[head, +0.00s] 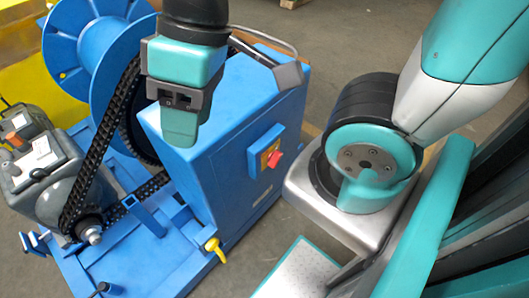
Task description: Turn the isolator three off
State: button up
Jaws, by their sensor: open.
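A blue switch box (256,147) with a yellow plate and a red knob (274,158) is on the side of the blue cabinet (225,165). I can read no label or number, so I cannot tell whether this is isolator three, nor its set position. A yellow handle (215,248) sticks out low at the cabinet's near side. My gripper (180,130) hangs in front of the cabinet's upper left part, left of the switch box and apart from it. It is open with nothing seen in it. Its fingers are seen edge-on, one hiding the other.
A large blue wheel (78,62), a black chain (92,165) and a grey motor (57,170) stand at left. A blue base frame (150,262) lies below. A grey bracket (287,75) tops the cabinet. Bare floor (240,268) shows between the cabinet and my base.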

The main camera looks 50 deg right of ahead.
aim_at(273, 158)
jog(key=z, duration=3)
jog(key=k, duration=0.35)
jog(key=u, duration=0.15)
